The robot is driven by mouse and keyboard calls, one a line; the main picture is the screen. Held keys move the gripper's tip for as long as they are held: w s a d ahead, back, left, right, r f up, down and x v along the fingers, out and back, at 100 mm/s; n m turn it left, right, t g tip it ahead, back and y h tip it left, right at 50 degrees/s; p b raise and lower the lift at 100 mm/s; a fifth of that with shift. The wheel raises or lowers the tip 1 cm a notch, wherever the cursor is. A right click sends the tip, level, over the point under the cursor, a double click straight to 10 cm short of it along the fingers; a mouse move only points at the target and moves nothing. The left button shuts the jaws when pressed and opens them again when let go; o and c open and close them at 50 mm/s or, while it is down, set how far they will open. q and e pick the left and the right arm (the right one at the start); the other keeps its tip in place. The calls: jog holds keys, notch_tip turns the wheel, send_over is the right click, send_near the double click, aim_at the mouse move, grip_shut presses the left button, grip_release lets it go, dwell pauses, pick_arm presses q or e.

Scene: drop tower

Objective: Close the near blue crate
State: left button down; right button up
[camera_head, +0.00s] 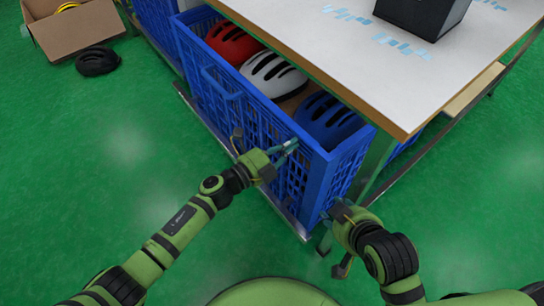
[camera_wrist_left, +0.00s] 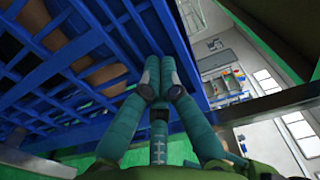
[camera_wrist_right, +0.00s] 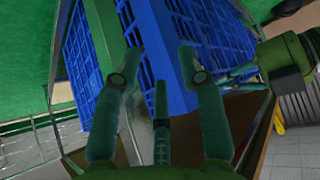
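The near blue crate (camera_head: 210,98) is pulled out from under the table like a drawer. It holds a red helmet (camera_head: 232,42), a white helmet (camera_head: 274,74) and a blue helmet (camera_head: 330,120). My left gripper (camera_head: 286,152) is at the crate's outer long side, close to the rim near its front corner. In the left wrist view its fingers (camera_wrist_left: 158,75) lie close together against the blue wall; whether they grip it is unclear. My right gripper (camera_head: 335,212) is low by the crate's nearest corner. In the right wrist view its fingers (camera_wrist_right: 160,75) are spread, with the crate (camera_wrist_right: 175,50) beyond them.
The table (camera_head: 330,35) overhangs the crate's far part and carries a dark box (camera_head: 422,15). Its green leg (camera_head: 375,155) stands beside the crate. The green floor at left is clear.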

aim_at(301, 138)
pick_arm(q)
jog(key=b+x, duration=0.1)
jog(key=x, duration=0.3)
jog(key=shift+w+d, duration=0.1)
jog(key=b+x, duration=0.1)
jog(key=x, duration=0.2)
jog(key=shift+r, duration=0.15)
pick_arm(e)
jog(key=w+a+r+t+y, duration=0.1)
jog(key=w+a+r+t, duration=0.1)
jog(key=r+t, duration=0.1)
jog(key=w+a+r+n+t+y, duration=0.1)
jog(key=w+a+r+t, duration=0.1)
jog(key=r, duration=0.3)
jog(key=w+a+r+t+y, duration=0.1)
jog(key=w+r+t, duration=0.1)
jog(key=r, duration=0.3)
jog(key=shift+w+a+t, duration=0.35)
jog(key=shift+a+t, duration=0.05)
jog(key=shift+t, duration=0.4)
pick_arm(q)
jog(key=shift+r, duration=0.15)
